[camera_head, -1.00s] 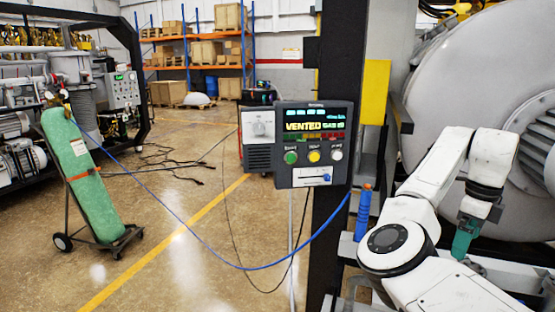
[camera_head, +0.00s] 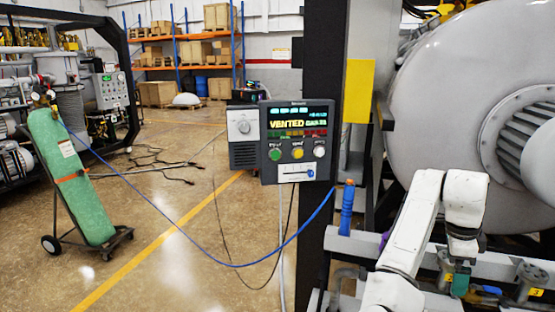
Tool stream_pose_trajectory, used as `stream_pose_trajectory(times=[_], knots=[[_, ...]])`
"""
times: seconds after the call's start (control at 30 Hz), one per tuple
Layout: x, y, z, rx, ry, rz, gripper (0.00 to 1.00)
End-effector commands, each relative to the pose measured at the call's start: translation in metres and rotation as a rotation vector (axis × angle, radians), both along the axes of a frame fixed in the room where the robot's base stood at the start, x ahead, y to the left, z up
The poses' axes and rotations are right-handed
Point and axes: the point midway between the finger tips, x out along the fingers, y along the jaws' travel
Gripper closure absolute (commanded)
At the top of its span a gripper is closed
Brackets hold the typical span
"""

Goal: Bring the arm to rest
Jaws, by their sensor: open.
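My white arm (camera_head: 412,225) rises from the bottom right and bends over at the top, its end hanging down in front of the large grey furnace vessel. My gripper (camera_head: 459,288) is at the lower right, a teal part at the end of the arm, pointing down near a metal rail. It is open, and I see nothing held in it. The fingertips are small and partly lost against the fittings behind them.
A control panel (camera_head: 297,142) reading VENTED stands on a dark post (camera_head: 322,60). The furnace vessel (camera_head: 440,90) fills the right. A rail (camera_head: 357,245) with valve handles (camera_head: 530,277) lies close around my gripper. A blue hose runs to a green cylinder (camera_head: 72,180).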

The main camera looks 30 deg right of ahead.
Motion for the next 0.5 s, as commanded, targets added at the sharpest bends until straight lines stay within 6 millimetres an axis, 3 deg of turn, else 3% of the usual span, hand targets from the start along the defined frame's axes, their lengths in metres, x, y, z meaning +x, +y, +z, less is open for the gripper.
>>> stream_pose_trajectory(times=[0.27, 0.5], knots=[[-0.016, 0.031, -0.057, -0.123, 0.139, 0.481, 0.00], [-0.024, 0.081, -0.106, -0.167, 0.252, 0.976, 0.00]])
